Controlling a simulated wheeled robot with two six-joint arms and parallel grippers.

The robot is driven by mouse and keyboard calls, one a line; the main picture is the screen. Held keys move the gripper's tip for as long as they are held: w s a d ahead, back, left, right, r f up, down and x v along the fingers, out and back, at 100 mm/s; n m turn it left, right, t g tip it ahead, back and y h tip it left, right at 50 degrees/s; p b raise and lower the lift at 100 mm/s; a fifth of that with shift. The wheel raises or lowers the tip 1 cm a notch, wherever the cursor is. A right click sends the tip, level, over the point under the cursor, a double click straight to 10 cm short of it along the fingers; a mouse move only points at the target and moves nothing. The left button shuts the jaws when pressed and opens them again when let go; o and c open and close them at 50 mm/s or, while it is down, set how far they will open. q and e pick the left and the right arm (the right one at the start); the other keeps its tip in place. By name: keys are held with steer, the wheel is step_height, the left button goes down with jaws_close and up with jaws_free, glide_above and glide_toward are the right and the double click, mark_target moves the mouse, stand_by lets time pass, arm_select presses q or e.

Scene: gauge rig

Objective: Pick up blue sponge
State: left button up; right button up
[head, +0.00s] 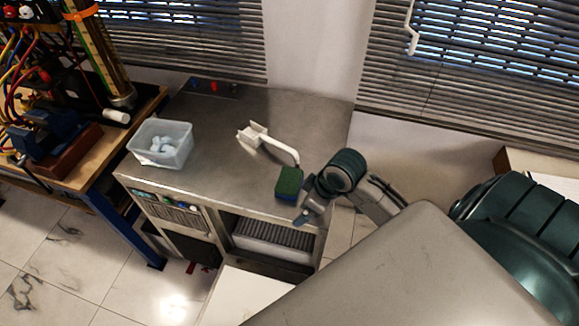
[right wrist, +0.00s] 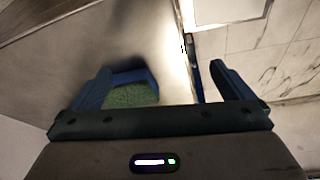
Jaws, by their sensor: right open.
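The sponge (head: 289,182) lies on the metal worktop near its front right edge, with a green top and a blue side. In the right wrist view the sponge (right wrist: 131,92) shows between the fingers, close by the left one, which hides part of it. My right gripper (head: 308,210) is beside the sponge, at the worktop's front edge. In the right wrist view my right gripper (right wrist: 163,82) is open, with nothing held. I cannot tell whether a finger touches the sponge. My left gripper is not in view.
A white brush-like tool (head: 268,142) with a curved handle lies behind the sponge. A clear bin (head: 162,144) with white items stands at the worktop's left. A wooden bench (head: 76,178) with hoses and a blue vise is further left. The worktop's middle (head: 215,170) is clear.

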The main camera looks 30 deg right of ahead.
steer(key=w+d+r+n+y, duration=0.1)
steer(key=w+d+r+n, duration=0.1)
steer(key=w+d+r, duration=0.35)
steer(key=p, duration=0.1)
glide_above(290, 180)
steer(key=s+d, duration=0.2)
steer(key=shift+s+a+f, duration=0.1)
steer(key=shift+f, duration=0.9)
steer(key=shift+s+a+f, duration=0.1)
steer(key=shift+f, duration=0.9)
steer(key=shift+w+a+f+p, duration=0.25)
steer(key=shift+w+f+p, duration=0.1)
steer(key=shift+f+p, duration=0.15)
steer(key=p+x, duration=0.1)
steer(key=x, duration=0.2)
steer(key=shift+w+a+f, duration=0.1)
steer(key=shift+f, duration=0.05)
steer(key=shift+w+f, duration=0.1)
steer(key=shift+f, duration=0.2)
steer(key=c, duration=0.9)
steer(key=shift+o, duration=0.2)
steer(key=shift+r+n, duration=0.15)
steer(key=shift+n, duration=0.15)
